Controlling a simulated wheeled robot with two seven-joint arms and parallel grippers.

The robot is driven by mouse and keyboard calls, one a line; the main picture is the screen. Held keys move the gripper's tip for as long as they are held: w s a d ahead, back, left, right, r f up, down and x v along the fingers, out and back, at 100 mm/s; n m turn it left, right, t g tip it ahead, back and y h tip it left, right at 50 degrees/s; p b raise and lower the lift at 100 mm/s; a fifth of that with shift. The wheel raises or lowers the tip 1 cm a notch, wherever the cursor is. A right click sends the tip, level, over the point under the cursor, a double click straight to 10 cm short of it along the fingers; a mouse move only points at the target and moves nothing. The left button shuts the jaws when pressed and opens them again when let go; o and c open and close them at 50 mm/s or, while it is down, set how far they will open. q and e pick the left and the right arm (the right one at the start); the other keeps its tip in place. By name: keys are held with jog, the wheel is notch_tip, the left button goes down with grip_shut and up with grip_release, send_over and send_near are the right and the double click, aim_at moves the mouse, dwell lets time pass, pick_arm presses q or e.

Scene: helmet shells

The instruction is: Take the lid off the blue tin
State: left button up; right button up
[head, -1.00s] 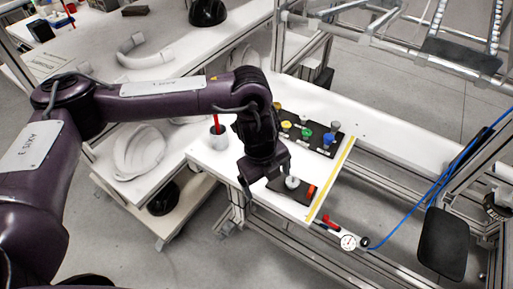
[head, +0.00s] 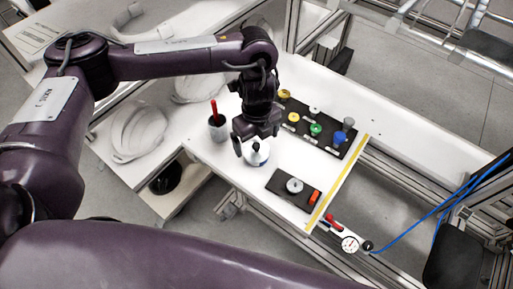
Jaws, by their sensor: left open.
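A round, pale tin (head: 259,158) with a dark knob on top stands on the white table, left of the middle. It looks whitish with a bluish tint, and its side is mostly hidden from above. My left gripper (head: 256,141) points down just above and behind the knob. Its fingers are apart, and I see nothing held between them. From this angle I cannot tell whether a finger touches the knob. My right gripper does not show.
A grey cup (head: 218,131) with a red-handled tool stands left of the gripper. A black board (head: 331,136) with coloured knobs lies behind to the right. A dark plate (head: 278,184) with a metal disc and red block lies in front. Yellow tape (head: 338,181) marks the right edge.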

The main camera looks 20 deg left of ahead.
aim_at(257, 145)
pick_arm(q)
notch_tip(257, 145, down, 3)
jog(key=shift+w+a+f, duration=0.1)
jog(key=c, duration=1)
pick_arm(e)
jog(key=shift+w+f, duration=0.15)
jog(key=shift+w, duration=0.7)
